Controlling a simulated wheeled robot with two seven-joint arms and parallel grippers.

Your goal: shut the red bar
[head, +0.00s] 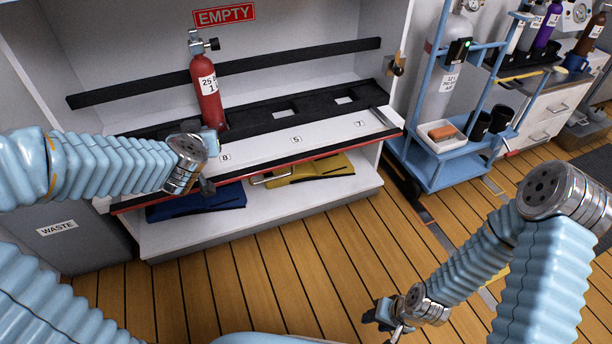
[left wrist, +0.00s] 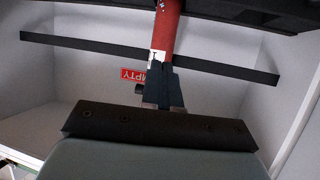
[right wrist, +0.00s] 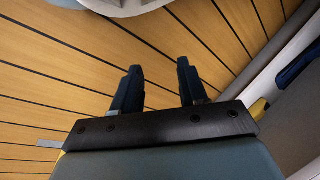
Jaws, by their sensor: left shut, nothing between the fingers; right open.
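The red bar (head: 330,153) runs along the front edge of the white shelf in the head view, lower at its left end. My left arm crosses in front of its left part. My left gripper (head: 210,150) is beside the foot of the red cylinder, above the shelf front; whether it touches anything is unclear. In the left wrist view its fingers (left wrist: 163,75) are together and empty, with the red cylinder (left wrist: 165,30) beyond them. My right gripper (head: 386,316) is low over the wooden floor, away from the bar. The right wrist view shows its fingers (right wrist: 159,75) apart and empty.
The red cylinder (head: 207,95) stands upright in the black rack, below an EMPTY sign (head: 224,15). Blue (head: 200,201) and yellow (head: 312,169) cases lie on the lower shelf. A blue cart (head: 440,172) stands to the right.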

